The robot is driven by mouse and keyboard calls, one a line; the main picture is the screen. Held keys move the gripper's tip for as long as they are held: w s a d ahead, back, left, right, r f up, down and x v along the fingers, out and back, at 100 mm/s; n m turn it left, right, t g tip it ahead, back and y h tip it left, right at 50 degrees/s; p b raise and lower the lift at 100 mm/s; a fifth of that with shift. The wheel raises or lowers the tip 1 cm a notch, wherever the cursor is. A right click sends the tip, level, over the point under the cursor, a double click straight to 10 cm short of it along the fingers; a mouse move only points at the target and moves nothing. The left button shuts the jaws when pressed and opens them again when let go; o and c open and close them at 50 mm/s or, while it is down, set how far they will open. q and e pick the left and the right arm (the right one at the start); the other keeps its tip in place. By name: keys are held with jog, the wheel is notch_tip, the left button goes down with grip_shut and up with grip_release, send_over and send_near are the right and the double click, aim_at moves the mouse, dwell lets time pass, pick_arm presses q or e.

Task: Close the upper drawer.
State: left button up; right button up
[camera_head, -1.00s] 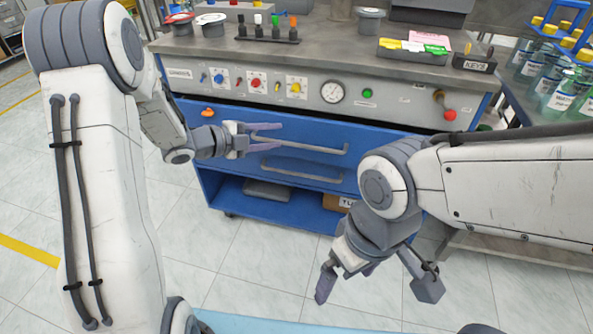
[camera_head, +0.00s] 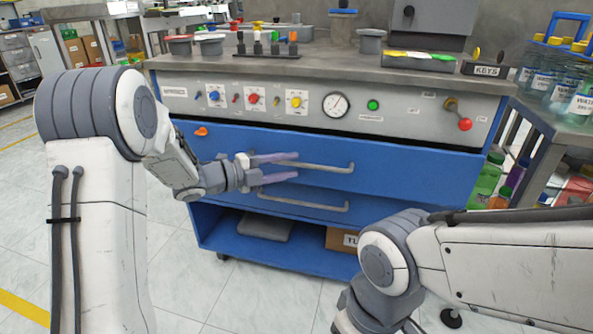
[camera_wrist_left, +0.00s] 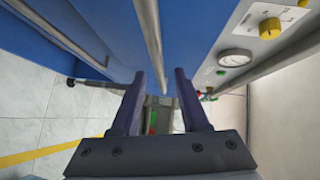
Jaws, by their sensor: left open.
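The upper drawer (camera_head: 400,165) has a blue front with a long grey bar handle (camera_head: 325,168). A dark gap runs along its top edge; I cannot tell how far it stands out. My left gripper (camera_head: 297,167) is open at the left part of this handle, its two purple fingers apart, one above and one below the bar. In the left wrist view the bar (camera_wrist_left: 150,35) runs down towards the space between the fingertips (camera_wrist_left: 160,75). My right gripper (camera_head: 352,312) is mostly cut off at the bottom edge; its fingers cannot be made out.
A lower drawer handle (camera_head: 305,203) sits just below. An open shelf with a cardboard box (camera_head: 342,240) is underneath. The control panel (camera_head: 420,115) with knobs and a red-tipped lever (camera_head: 464,123) is above. Bottles (camera_head: 487,178) stand at the right.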

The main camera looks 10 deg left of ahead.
pick_arm(q)
jog(key=shift+b+x, duration=0.3)
jog(key=shift+x, duration=1.15)
grip_shut()
dwell(0.3)
